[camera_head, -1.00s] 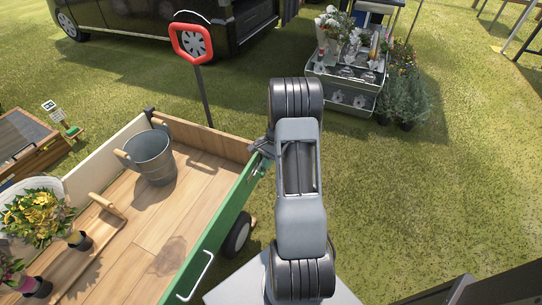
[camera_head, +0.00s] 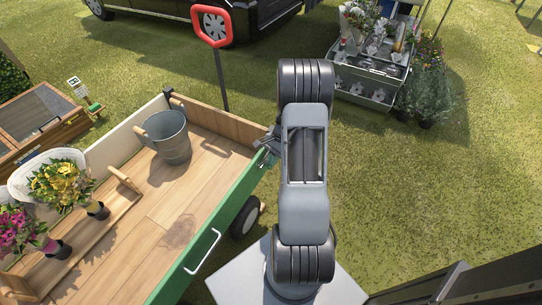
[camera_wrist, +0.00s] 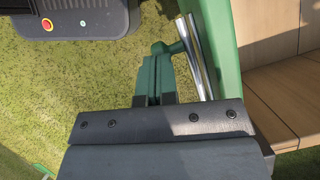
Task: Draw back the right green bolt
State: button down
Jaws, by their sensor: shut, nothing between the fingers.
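A bright silver rod (camera_wrist: 196,58) runs along the outer face of the cart's green side board (camera_wrist: 221,45) in the wrist view. A small green knob on a short arm (camera_wrist: 168,47) joins its side; this looks like the bolt and its grip. My gripper (camera_wrist: 154,62) is shut and empty, its narrow greenish tips close below the knob. I cannot tell whether they touch. In the head view my gripper (camera_head: 266,150) is at the far right corner of the cart, partly hidden by my arm, and the bolt is not clear there.
The wooden cart bed (camera_head: 150,225) holds a metal bucket (camera_head: 168,137) and potted flowers (camera_head: 62,187). A pale handle (camera_head: 203,252) is on the green board's near part. Open grass lies right of my arm.

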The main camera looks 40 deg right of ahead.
jog(key=shift+r, duration=0.1)
jog(key=d+p+v, duration=0.1)
jog(key=p+v, duration=0.2)
jog(key=v, duration=1)
jog(key=shift+d+p, duration=0.3)
jog(key=s+a+r+n+t+h+p, duration=0.1)
jog(key=s+a+r+n+p, duration=0.2)
jog(key=a+r, duration=0.5)
jog(key=s+a+r+n+t+h+p, duration=0.2)
jog(key=s+a+r+n+p, duration=0.1)
jog(key=a+r+n+p, duration=0.2)
jog(key=s+a+r+n+t+h+p, duration=0.1)
jog(key=s+a+r+n+p, duration=0.3)
jog(key=a+r, duration=0.9)
jog(key=n, duration=0.3)
jog(key=shift+r+n+t+h, duration=0.2)
jog(key=shift+n+t+h, duration=0.1)
jog(key=shift+n+h, duration=0.1)
